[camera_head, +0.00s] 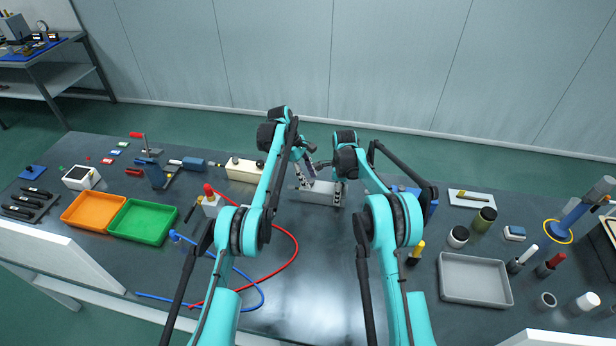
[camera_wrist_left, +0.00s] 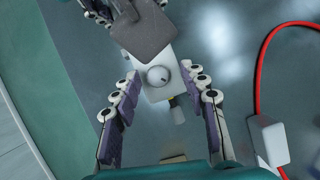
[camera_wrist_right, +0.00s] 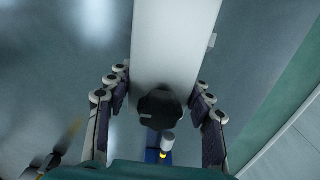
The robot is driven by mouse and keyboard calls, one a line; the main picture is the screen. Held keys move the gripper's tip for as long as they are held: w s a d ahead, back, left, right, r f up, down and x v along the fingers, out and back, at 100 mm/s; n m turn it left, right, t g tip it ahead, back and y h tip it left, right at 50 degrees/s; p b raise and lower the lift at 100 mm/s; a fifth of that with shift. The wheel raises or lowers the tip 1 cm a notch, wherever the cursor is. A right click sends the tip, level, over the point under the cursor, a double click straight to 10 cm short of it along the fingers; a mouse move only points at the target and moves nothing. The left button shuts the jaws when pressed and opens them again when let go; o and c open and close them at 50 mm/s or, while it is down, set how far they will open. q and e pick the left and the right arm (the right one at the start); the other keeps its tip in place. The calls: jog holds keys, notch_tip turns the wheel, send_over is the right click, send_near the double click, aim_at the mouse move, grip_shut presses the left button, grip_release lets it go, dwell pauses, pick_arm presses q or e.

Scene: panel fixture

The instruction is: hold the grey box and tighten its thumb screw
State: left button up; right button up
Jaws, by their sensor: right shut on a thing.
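The grey box (camera_head: 318,193) is at the back middle of the bench in the head view. My right gripper (camera_head: 338,190) is shut on its right end; in the right wrist view its fingers (camera_wrist_right: 162,80) flank the pale box (camera_wrist_right: 178,40). My left gripper (camera_head: 307,172) is over the box's left part. In the left wrist view its fingers (camera_wrist_left: 160,70) are apart, one on each side of the box end with the round thumb screw (camera_wrist_left: 157,77). I see no finger contact with the screw. The left arm partly hides the bench behind it.
A red hose (camera_head: 292,258) and a blue hose (camera_head: 262,292) curve over the bench at left front. Green (camera_head: 143,222) and orange (camera_head: 93,211) trays lie left; a grey tray (camera_head: 474,280) lies right. A cream block (camera_head: 243,170) stands left of the box.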

dwell(0.3)
pick_arm(q)
jog(key=n+t, duration=0.1)
jog(key=n, duration=0.2)
jog(key=shift+s+n, duration=0.15)
jog(key=shift+n, duration=0.15)
jog(key=n+t, duration=0.1)
jog(key=n, duration=0.1)
jog(key=n+t, duration=0.1)
jog(key=n, duration=0.1)
jog(key=shift+s+r, duration=0.15)
jog(key=shift+s, duration=0.05)
jog(key=v, duration=1.1)
jog(key=shift+a+r, duration=0.25)
jog(key=shift+r, duration=0.05)
jog(key=shift+w, duration=0.1)
